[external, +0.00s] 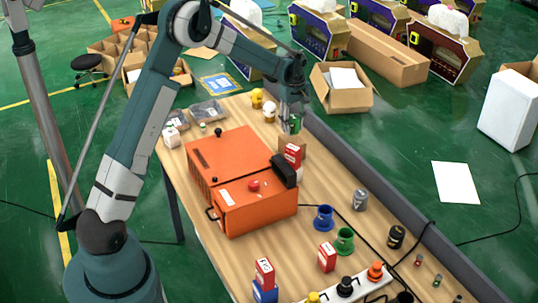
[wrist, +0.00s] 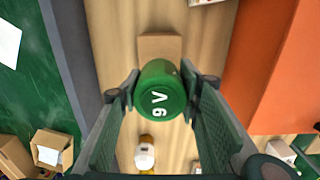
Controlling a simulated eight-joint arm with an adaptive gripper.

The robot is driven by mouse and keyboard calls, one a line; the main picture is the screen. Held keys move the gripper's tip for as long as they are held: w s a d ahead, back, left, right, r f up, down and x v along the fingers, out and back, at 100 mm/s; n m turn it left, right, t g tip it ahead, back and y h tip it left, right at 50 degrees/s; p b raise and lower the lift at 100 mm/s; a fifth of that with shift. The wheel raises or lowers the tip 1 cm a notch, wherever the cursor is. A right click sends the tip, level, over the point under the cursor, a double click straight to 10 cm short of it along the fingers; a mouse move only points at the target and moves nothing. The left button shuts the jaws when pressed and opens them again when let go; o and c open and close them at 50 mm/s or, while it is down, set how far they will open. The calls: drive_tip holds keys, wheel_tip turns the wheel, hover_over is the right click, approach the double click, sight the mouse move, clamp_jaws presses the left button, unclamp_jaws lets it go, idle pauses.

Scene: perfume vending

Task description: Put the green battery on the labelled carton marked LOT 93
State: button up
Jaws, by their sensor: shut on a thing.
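The green battery (wrist: 160,92) is a cylinder marked 9V, seen end-on in the wrist view between my fingertips. My gripper (external: 293,112) is shut on it, above the far part of the table. In the external view the battery (external: 295,124) hangs below my fingers. A plain brown carton (wrist: 160,46) lies below and just beyond the battery in the wrist view, partly hidden by it. In the external view the brown carton (external: 286,142) is under the battery, partly behind a red box with a white label (external: 293,154). I cannot read LOT 93 anywhere.
An orange machine (external: 235,165) stands close beside the carton. A dark grey rail (external: 350,165) runs along the table's other side. A yellow-and-white object (wrist: 145,152) stands near my gripper. Labelled red boxes (external: 327,257), cups and cans are farther down the table.

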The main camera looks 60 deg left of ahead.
sight(293, 117)
drive_tip(key=shift+f, duration=1.85)
drive_tip(key=shift+f, duration=0.2)
drive_tip(key=o, duration=1.1)
drive_tip(key=shift+r, duration=0.25)
wheel_tip(293, 117, up, 12)
drive_tip(key=shift+f, duration=0.1)
